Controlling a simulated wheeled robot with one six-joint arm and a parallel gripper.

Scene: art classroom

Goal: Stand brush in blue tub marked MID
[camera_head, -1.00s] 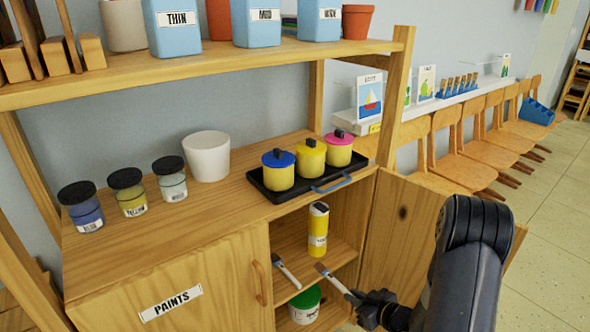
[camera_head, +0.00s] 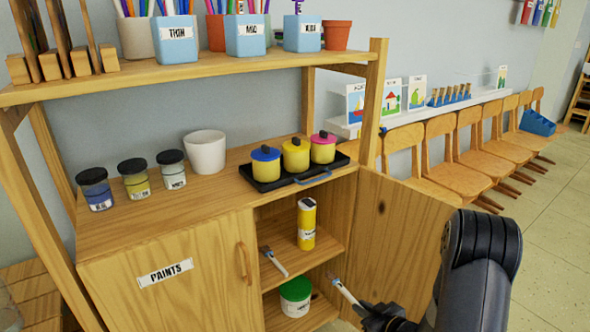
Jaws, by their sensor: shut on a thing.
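My gripper (camera_head: 368,312) is at the lower edge of the picture, in front of the open cupboard. It is shut on a brush (camera_head: 346,291) with a pale handle, held tilted with its bristle end up and to the left. The blue tub marked MID (camera_head: 246,45) stands on the top shelf between two similar blue tubs, high above and left of my gripper. Pens or brushes stick up from it. A second brush (camera_head: 274,262) lies on the cupboard's inner shelf.
Blue tubs marked THIN (camera_head: 176,48) and another with a hard-to-read label (camera_head: 302,42) flank it. A shelf post (camera_head: 372,100) stands at right. A black tray (camera_head: 268,187) with lidded pots sits on the counter. The open cupboard door (camera_head: 398,235) is beside my arm.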

